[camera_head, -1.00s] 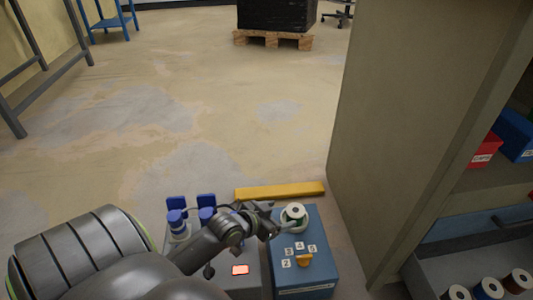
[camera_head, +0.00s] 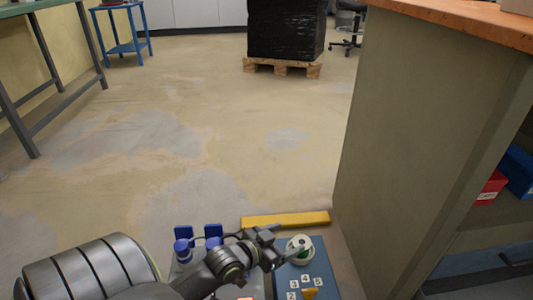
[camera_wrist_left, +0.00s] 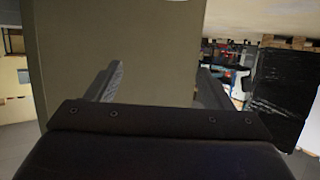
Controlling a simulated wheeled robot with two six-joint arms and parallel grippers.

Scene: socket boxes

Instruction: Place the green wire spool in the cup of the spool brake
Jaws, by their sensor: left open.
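The spool (camera_head: 299,246) is white-flanged with a little green showing. It stands upright at the back of a blue box (camera_head: 325,268), which has numbered labels and a yellow knob (camera_head: 309,294). The cup under the spool is hidden, so I cannot tell how deep it sits. My left gripper (camera_head: 283,242) is just left of the spool in the head view, its jaws open. In the left wrist view, its two fingers (camera_wrist_left: 158,85) are apart with nothing between them. My right gripper is not in view.
A yellow bar (camera_head: 285,219) lies behind the boxes. A tall grey-green cabinet side (camera_head: 420,130) rises close on the right. Open floor lies beyond.

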